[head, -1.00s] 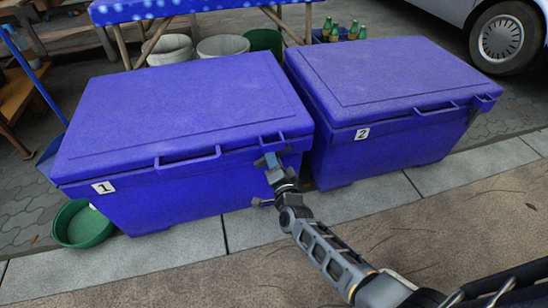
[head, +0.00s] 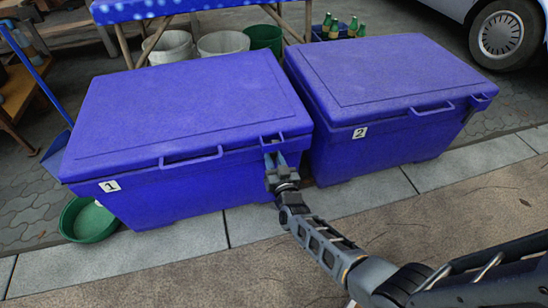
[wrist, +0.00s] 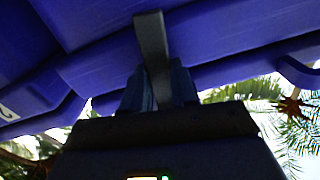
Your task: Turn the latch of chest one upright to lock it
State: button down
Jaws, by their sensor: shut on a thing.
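Chest one (head: 185,120), a blue chest with a "1" label, stands at the left with its lid down. My gripper (head: 276,161) is at its front right corner, just below the notch in the lid edge. In the wrist view my gripper (wrist: 160,88) is shut on the latch (wrist: 151,42), a dark grey bar. The bar runs from between the fingers up across the lid edge, leaning slightly in the picture. In the head view the latch is too small and covered to make out clearly.
Chest two (head: 395,95), also blue and shut, stands close on the right with a narrow gap between. A green basin (head: 88,222) lies at chest one's left front corner. Buckets (head: 222,43) and a crate of bottles stand behind. The pavement in front is clear.

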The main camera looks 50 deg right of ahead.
jog(key=shift+n, duration=0.9)
jog(key=c, duration=0.9)
grip_release()
jog(key=shift+p+v, duration=1.35)
jog(key=shift+v, duration=2.55)
